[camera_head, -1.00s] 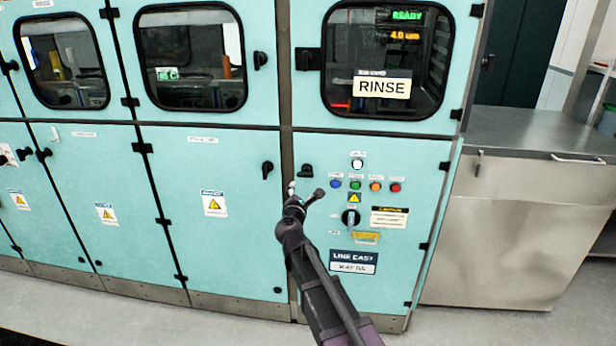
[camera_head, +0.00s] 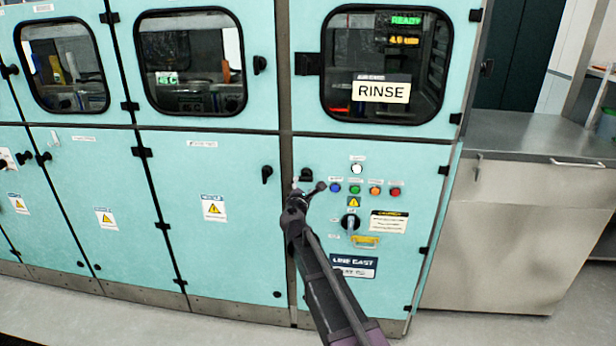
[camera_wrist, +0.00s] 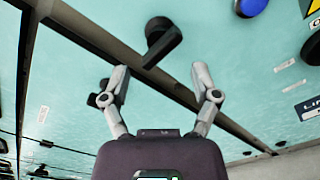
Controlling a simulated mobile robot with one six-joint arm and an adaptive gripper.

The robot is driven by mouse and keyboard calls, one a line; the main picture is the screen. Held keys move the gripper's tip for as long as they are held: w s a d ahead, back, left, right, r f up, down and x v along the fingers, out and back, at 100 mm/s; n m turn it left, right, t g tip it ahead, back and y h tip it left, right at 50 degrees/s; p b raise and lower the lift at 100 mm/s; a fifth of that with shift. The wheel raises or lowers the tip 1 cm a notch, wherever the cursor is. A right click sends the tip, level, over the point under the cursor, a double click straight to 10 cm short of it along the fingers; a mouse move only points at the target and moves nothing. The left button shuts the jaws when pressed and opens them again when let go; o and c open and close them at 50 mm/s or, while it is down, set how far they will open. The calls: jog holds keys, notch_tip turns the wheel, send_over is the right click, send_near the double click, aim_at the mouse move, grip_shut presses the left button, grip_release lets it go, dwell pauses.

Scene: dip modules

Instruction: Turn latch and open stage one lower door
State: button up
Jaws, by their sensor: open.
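My gripper (camera_head: 307,191) is in front of the lower right machine door (camera_head: 400,165), near its upper left edge. It also shows in the wrist view (camera_wrist: 159,76), with its two fingers spread and nothing between them. A black turn latch (camera_wrist: 163,42) on that door lies just beyond the fingertips, apart from them; it also shows in the head view (camera_head: 306,174). Another black latch (camera_head: 267,174) is on the lower door to the left (camera_head: 225,250). The lower doors look shut. Their small name labels are unreadable, so I cannot tell which is stage one.
Coloured buttons (camera_head: 375,191) and a rotary switch (camera_head: 350,222) sit on the lower right door. A grey post (camera_head: 287,165) separates the doors. A steel cabinet (camera_head: 490,240) stands to the right. Bare floor (camera_head: 215,318) lies in front.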

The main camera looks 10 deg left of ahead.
aim_at(307, 177)
jog(key=w, duration=0.7)
jog(key=shift+w+d, duration=0.15)
jog(key=shift+w, duration=0.25)
jog(key=shift+c, duration=0.3)
grip_shut()
jog(key=shift+d, duration=0.2)
jog(key=shift+s, duration=0.15)
